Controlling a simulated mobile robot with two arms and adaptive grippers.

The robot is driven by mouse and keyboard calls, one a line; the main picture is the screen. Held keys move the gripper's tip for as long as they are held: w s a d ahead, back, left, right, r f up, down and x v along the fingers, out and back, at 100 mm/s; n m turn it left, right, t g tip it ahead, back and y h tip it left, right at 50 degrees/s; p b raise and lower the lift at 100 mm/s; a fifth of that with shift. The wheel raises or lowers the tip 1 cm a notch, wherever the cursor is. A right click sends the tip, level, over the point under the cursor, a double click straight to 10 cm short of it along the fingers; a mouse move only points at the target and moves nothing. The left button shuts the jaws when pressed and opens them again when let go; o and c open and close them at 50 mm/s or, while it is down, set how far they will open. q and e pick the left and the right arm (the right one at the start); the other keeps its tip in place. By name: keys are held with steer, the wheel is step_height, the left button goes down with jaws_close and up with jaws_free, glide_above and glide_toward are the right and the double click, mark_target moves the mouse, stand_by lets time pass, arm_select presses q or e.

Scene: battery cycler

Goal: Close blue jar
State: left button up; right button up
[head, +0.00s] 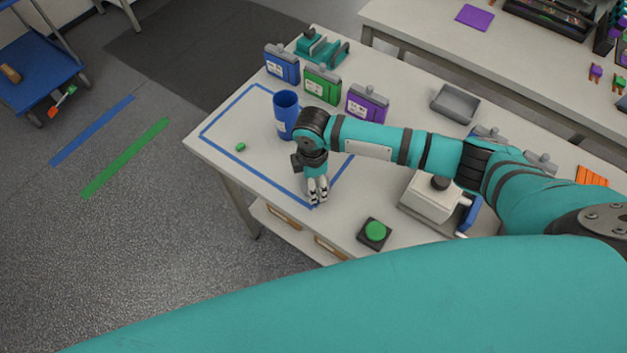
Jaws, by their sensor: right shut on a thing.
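The blue jar (286,124) stands upright near the back of the blue outlined area on the table; its top looks open, with no lid seen on it. My right gripper (318,198) points down at the front corner of that outline, in front of the jar and to its right, apart from it. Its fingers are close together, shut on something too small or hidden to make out. No blue lid can be made out. My left gripper is not in view.
A small green piece (240,147) lies left of the jar. Blue (281,66), green (322,86) and purple (366,104) boxes stand behind it. A green button (375,232), a white device (433,200) and a grey tray (455,104) are to the right.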

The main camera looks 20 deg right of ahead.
steer(key=shift+r+b, duration=0.3)
steer(key=shift+r, duration=0.25)
step_height(320, 180, up, 2)
steer(key=shift+r+b, duration=0.1)
steer(key=shift+b, duration=0.45)
steer(key=s+a+b, duration=0.1)
steer(key=s+a, duration=0.2)
steer(key=s, duration=0.4)
steer(key=s+a+r+b, duration=0.1)
steer(key=s+a+b, duration=0.1)
steer(key=s, duration=0.6)
steer(key=shift+a+r, duration=0.25)
steer(key=shift+a, duration=0.2)
